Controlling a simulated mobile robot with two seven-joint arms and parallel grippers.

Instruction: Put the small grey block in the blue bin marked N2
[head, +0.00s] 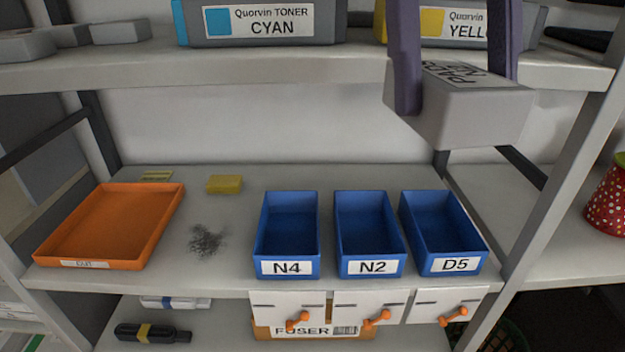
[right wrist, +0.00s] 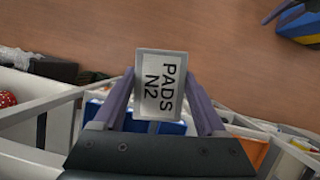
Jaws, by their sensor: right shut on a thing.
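The small grey block (head: 470,105) has a white label reading PADS N2. My right gripper (head: 455,75) is shut on it, with a purple finger on each side, in front of the upper shelf's edge at the right. The block also shows between the fingers in the right wrist view (right wrist: 160,85). The blue bin marked N2 (head: 372,268) stands on the middle shelf, below and left of the held block. Its visible inside is empty.
Blue bins N4 (head: 287,267) and D5 (head: 458,264) stand either side of N2. An orange tray (head: 110,225), a yellow block (head: 224,184) and a dark scribble-like patch (head: 206,240) are to the left. The upper shelf (head: 250,72) with toner boxes overhangs.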

